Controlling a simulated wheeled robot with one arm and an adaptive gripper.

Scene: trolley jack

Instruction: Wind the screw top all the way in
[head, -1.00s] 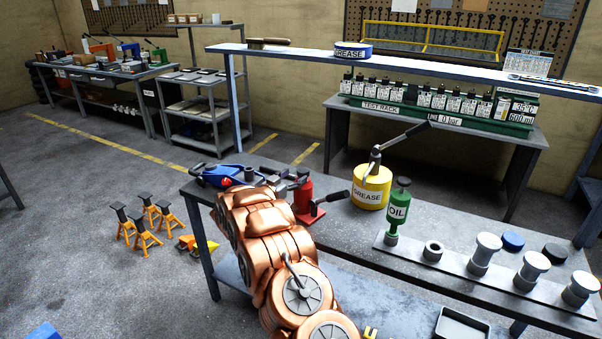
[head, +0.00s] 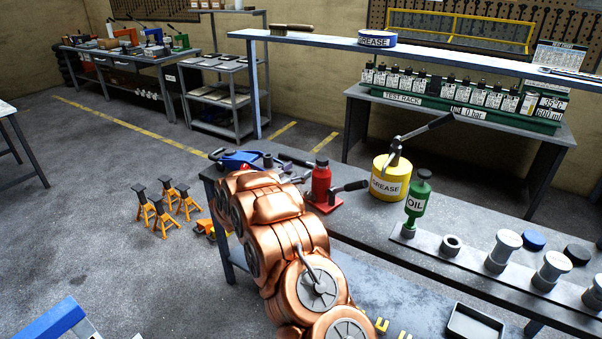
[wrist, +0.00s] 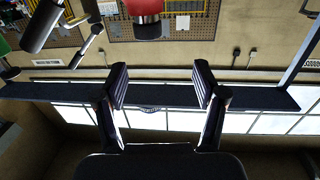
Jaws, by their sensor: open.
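The red bottle jack (head: 321,186) stands on the grey workbench (head: 395,230), with a dark screw top (head: 321,162) and a black-gripped lever (head: 350,186) to its right. In the wrist view the picture is inverted; the jack's red body (wrist: 146,6) enters at the top edge, with its dark top end (wrist: 147,31) pointing down. My gripper (wrist: 160,77) is open and empty, its two fingers apart and clear of the jack. In the head view my copper arm hides most of the gripper, just left of the jack.
A yellow grease pot (head: 390,178) with a long lever and a green oil bottle (head: 417,195) stand right of the jack. A blue trolley jack (head: 240,158) lies to its left. A long shelf (head: 440,59) runs above the bench's far side. Orange stands (head: 165,207) are on the floor.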

